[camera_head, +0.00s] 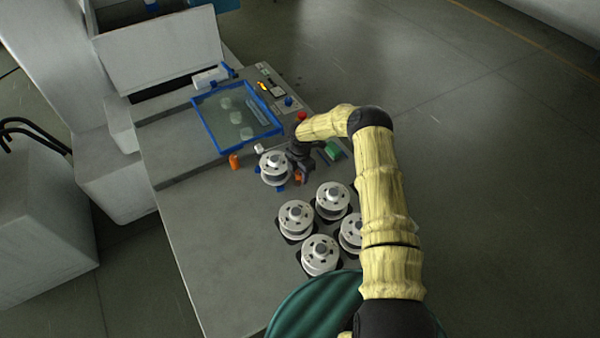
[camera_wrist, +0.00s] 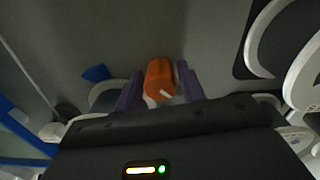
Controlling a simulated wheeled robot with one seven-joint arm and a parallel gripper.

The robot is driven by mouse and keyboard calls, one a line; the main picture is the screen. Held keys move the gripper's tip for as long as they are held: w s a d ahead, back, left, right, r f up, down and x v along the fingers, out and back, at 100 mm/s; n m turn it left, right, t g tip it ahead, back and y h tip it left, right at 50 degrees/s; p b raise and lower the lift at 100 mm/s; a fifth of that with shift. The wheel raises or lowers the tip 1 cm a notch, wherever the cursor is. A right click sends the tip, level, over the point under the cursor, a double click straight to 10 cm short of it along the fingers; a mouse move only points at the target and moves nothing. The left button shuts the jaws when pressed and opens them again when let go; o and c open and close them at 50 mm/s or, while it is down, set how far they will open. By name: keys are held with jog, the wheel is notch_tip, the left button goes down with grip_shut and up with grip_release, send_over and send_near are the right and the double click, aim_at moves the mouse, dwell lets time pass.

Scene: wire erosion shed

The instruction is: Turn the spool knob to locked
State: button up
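The orange spool knob (camera_wrist: 158,78) is a short cylinder with a white line on its end face, seen in the wrist view. The line runs slantwise. My gripper (camera_wrist: 160,84) has its two dark purple fingers on either side of the knob, very close to it. I cannot tell whether they touch and press it. In the head view my gripper (camera_head: 304,178) points down at the panel beside a white spool (camera_head: 274,162). A bit of orange (camera_head: 297,177) shows beside its fingers. No lettering for locked is readable.
Several white spools (camera_head: 295,216) stand on dark pads near my arm. A second orange piece (camera_head: 234,161) stands by the blue-framed tray (camera_head: 200,122). A green block (camera_head: 332,151) and a red button (camera_head: 302,116) lie behind my gripper. The bench's left front (camera_head: 205,240) is clear.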

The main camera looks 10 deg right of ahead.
jog(key=c, duration=0.7)
